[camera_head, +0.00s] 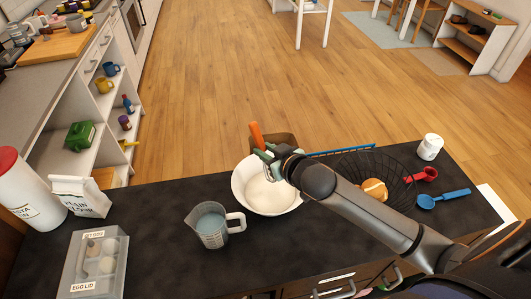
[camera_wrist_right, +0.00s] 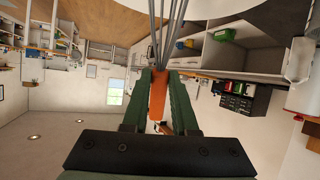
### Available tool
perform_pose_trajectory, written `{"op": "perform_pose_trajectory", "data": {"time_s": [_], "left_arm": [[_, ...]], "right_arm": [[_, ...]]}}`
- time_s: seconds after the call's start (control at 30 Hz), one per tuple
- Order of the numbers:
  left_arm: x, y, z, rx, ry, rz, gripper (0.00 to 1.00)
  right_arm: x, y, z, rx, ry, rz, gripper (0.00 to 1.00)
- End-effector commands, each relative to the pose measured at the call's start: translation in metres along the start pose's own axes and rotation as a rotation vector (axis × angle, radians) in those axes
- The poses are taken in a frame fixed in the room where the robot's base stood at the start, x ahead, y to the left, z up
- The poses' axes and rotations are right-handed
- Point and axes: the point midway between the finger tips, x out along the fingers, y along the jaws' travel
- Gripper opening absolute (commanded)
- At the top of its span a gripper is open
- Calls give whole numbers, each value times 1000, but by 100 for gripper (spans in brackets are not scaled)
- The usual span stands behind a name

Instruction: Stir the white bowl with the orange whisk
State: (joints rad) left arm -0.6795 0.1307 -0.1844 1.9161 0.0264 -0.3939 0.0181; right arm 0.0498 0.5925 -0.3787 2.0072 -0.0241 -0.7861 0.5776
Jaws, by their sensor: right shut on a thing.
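The white bowl (camera_head: 241,188) stands on the dark counter near the middle of the head view, with pale contents inside. My right gripper (camera_head: 264,153) is over the bowl's far rim, its arm coming in from the right. It is shut on the orange whisk (camera_head: 256,134), whose handle sticks up above the fingers. In the right wrist view the orange handle (camera_wrist_right: 157,94) lies between the two green fingers, and grey wires run away from it. In the head view the whisk's wires are mostly hidden, so I cannot tell whether they touch the contents. My left gripper is not seen.
A measuring jug (camera_head: 212,228) stands close at the bowl's left. An egg box (camera_head: 93,266), a flour bag (camera_head: 80,196) and a canister (camera_head: 27,190) are farther left. A black wire basket (camera_head: 345,165), red scoop (camera_head: 424,174), blue scoop (camera_head: 443,198) and white jar (camera_head: 430,147) are right.

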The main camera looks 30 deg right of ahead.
Motion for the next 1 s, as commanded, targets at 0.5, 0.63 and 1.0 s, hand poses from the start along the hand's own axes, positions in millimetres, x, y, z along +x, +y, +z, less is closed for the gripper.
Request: {"op": "perform_pose_trajectory", "data": {"time_s": [0.5, 0.63, 1.0], "left_arm": [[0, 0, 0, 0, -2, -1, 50], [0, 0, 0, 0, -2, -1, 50], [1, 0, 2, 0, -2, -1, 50]], "right_arm": [[-21, 4, -47, 0, 3, 0, 0], [-24, 4, -51, -2, 2, 0, 0], [-21, 4, -49, -1, -8, 0, 0]]}}
